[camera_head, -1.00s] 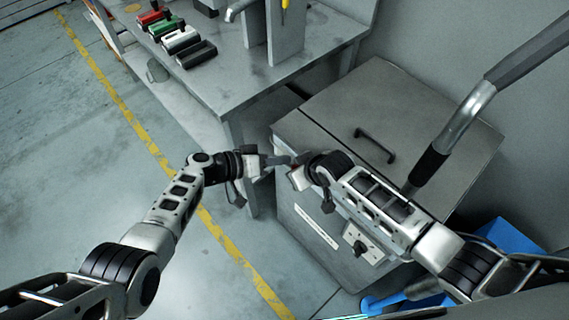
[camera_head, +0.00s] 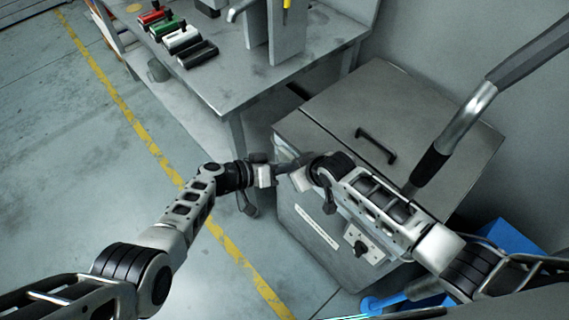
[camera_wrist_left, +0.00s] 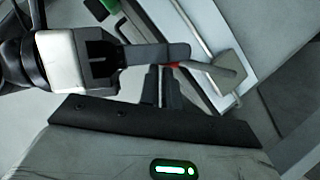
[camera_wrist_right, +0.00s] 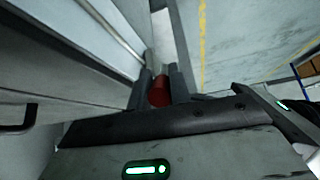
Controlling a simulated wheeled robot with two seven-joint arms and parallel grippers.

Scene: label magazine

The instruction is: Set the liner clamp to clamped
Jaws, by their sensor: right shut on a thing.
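A clamp lever with a red grip shows in the right wrist view (camera_wrist_right: 158,92), between the two fingers of my right gripper. In the left wrist view, a grey metal rod (camera_wrist_left: 213,70) runs from beside a sliver of red to a flat pale end piece. My right gripper (camera_head: 291,171) is shut on the red grip at the cabinet's upper left edge. The lever is mostly hidden by the grippers in the head view.
The grey cabinet (camera_head: 340,110) has a black lid handle (camera_head: 376,146) and a knob panel on its front. A workbench (camera_head: 245,95) behind carries several coloured blocks. A grey pipe (camera_head: 470,110) slants in from upper right. Blue items lie at lower right. Floor at left is clear.

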